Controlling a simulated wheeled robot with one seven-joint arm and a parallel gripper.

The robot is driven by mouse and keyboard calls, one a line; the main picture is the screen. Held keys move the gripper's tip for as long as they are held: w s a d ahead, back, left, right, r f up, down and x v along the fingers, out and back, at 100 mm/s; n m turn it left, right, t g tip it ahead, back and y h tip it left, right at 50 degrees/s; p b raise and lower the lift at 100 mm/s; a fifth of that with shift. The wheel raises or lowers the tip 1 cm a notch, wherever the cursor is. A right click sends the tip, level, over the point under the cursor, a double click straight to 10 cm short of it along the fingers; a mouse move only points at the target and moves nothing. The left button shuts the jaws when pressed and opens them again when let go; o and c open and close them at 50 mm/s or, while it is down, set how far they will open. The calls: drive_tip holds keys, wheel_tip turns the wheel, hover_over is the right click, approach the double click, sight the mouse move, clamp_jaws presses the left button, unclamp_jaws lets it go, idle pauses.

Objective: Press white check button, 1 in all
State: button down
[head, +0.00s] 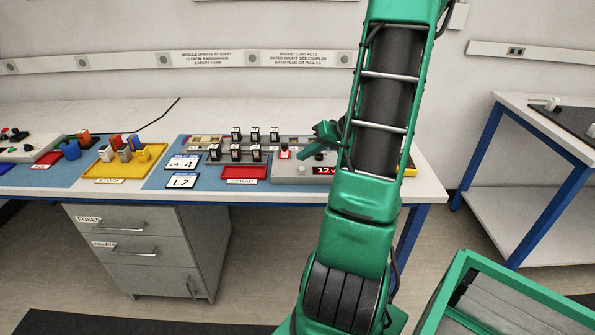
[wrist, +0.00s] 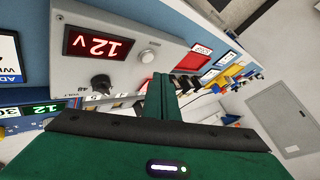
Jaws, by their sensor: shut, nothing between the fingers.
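The white check button (wrist: 147,56) is a small round pale knob on a grey panel, beside the red 12v display (wrist: 95,43) in the wrist view. In the head view the button (head: 301,169) shows small, just left of the display (head: 323,170). My gripper (wrist: 161,80) is shut and empty, its green fingers pointing toward the panel. In the head view my gripper (head: 302,154) is over the panel's back part, between the red-lit switch (head: 284,151) and the black knob (head: 318,156). The fingertips appear apart from the button.
Left of the panel are a red scrap tray (head: 243,173), several upright modules, and a yellow stock tray (head: 118,167). My arm hides the panel's right part.

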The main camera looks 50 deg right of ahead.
drive_tip(key=shift+r, duration=1.85)
drive_tip(key=shift+a, duration=0.15)
drive_tip(key=s+a+g, duration=0.1)
drive_tip(key=a+g, duration=0.2)
drive_tip(key=a, duration=0.5)
drive_tip(key=s+a+r+g+h, duration=0.1)
drive_tip(key=s+a+r+g, duration=0.1)
drive_tip(key=s+a, duration=0.5)
drive_tip(key=s+a+r+g+h, duration=0.1)
drive_tip(key=s+a+g, duration=0.2)
drive_tip(key=s+a, duration=0.4)
drive_tip(key=s, duration=0.4)
drive_tip(key=shift+r+m+g, duration=0.3)
drive_tip(key=shift+r+g, duration=0.05)
drive_tip(key=shift+g, duration=0.05)
drive_tip(key=shift+s, duration=0.1)
